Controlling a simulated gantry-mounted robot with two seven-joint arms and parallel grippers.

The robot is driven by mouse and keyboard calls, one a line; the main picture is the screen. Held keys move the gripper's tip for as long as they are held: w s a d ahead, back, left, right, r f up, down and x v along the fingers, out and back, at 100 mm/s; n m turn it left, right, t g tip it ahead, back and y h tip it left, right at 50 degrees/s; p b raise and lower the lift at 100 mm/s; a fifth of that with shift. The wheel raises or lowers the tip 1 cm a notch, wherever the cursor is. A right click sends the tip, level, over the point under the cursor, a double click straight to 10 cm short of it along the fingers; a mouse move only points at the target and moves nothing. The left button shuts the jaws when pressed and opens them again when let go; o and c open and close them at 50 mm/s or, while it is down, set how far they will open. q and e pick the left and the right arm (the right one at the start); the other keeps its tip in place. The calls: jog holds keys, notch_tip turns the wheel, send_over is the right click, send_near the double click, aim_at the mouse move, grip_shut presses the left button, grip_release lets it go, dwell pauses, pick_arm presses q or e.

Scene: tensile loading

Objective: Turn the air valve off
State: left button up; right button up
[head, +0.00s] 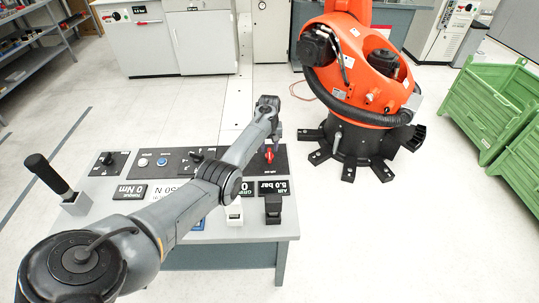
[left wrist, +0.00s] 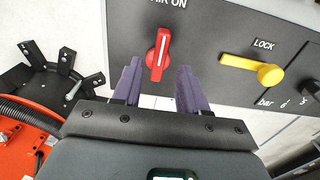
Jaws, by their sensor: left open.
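The air valve has a red handle (left wrist: 158,55) with a white line, on a dark panel below the words "AIR ON" in the left wrist view. In the head view the red handle (head: 269,156) is at the right end of the console's panel row. My left gripper (left wrist: 157,78) is open and empty. Its two purple fingers point at the panel on either side of the handle's lower end, and I cannot tell how deep they reach. In the head view the left gripper (head: 276,132) hangs over the panel just behind the handle. My right gripper is not in view.
A yellow LOCK lever (left wrist: 250,68) is right of the valve in the wrist view. An upside-down "AIR 5.0 bar" display (head: 273,188) stands on the console (head: 255,230). A black-handled joystick (head: 48,174) is at its left end. An orange robot (head: 345,60) stands behind right.

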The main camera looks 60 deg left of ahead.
aim_at(269, 153)
pick_arm(q)
jog(key=shift+f+b, duration=0.55)
jog(key=shift+f, duration=1.4)
grip_shut()
